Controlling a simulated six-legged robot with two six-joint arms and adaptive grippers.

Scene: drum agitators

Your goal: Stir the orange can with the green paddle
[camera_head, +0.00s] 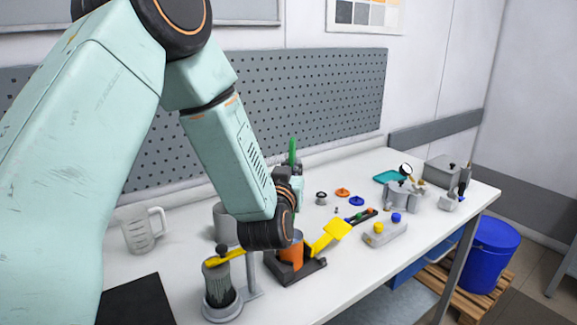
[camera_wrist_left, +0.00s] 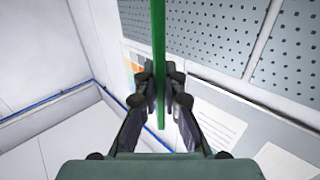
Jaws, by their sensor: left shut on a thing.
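The orange can (camera_head: 291,252) stands upright in a dark holder on the bench, partly hidden by my left wrist. My left gripper (camera_head: 297,184) is above and just behind it, mostly hidden by my own arm. The green paddle (camera_head: 292,151) shows as a short upright piece above my gripper. In the left wrist view its green shaft (camera_wrist_left: 159,35) runs between the fingers of my left gripper (camera_wrist_left: 160,80), which are shut on it. The paddle's lower end is hidden, so I cannot tell whether it is inside the can. My right gripper is not in view.
A yellow paddle-like piece (camera_head: 337,230) sits right of the can. A grey cylinder (camera_head: 217,284) with a yellow handle stands at left front, near a clear jug (camera_head: 145,231). A grey block (camera_head: 383,234) with knobs lies to the right. A pegboard (camera_head: 330,95) stands behind.

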